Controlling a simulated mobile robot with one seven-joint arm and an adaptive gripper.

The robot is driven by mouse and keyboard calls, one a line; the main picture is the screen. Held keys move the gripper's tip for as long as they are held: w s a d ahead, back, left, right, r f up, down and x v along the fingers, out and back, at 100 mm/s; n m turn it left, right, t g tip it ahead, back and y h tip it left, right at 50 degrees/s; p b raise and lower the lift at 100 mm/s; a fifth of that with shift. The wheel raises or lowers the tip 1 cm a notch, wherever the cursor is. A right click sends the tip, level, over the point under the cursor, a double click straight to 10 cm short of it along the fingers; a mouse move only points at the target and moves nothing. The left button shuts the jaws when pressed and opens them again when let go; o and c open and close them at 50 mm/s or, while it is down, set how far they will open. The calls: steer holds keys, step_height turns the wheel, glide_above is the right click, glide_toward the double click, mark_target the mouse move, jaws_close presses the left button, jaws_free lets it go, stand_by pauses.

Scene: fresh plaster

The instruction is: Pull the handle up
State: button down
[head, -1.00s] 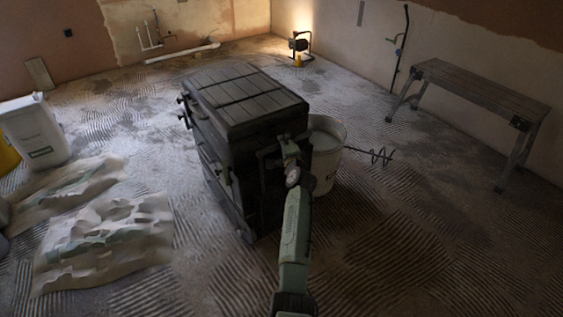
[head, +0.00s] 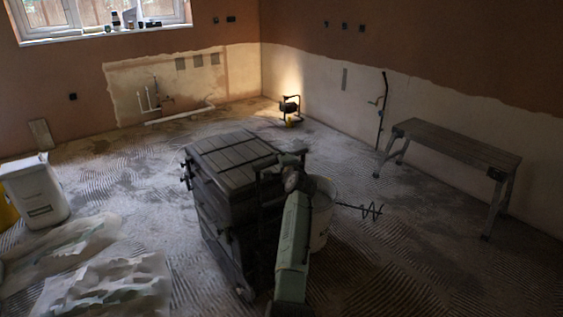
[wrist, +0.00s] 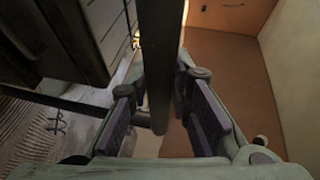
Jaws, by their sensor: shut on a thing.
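A dark tool box with a slatted lid (head: 232,152) stands on the floor in the middle of the head view. Its dark handle (head: 268,172) is on the right side, about level with the lid's near edge. My gripper (head: 293,172) is at this handle, beside the box. In the wrist view the handle's dark bar (wrist: 157,60) runs between the two fingers of my gripper (wrist: 160,115), which is shut on it. The box's side (wrist: 70,40) fills the upper left there. My arm hides part of the box's right side.
A pale bucket (head: 322,205) with a wire whisk (head: 365,211) stands close behind my arm on the right. A bench (head: 455,143) stands along the right wall. A white container (head: 35,190) and crumpled sacks (head: 105,285) lie left. Floor between is clear.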

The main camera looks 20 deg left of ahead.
steer(key=shift+r, duration=0.25)
steer(key=c, duration=1.4)
jaws_free()
steer(key=shift+c, duration=0.2)
steer(key=v, duration=1.2)
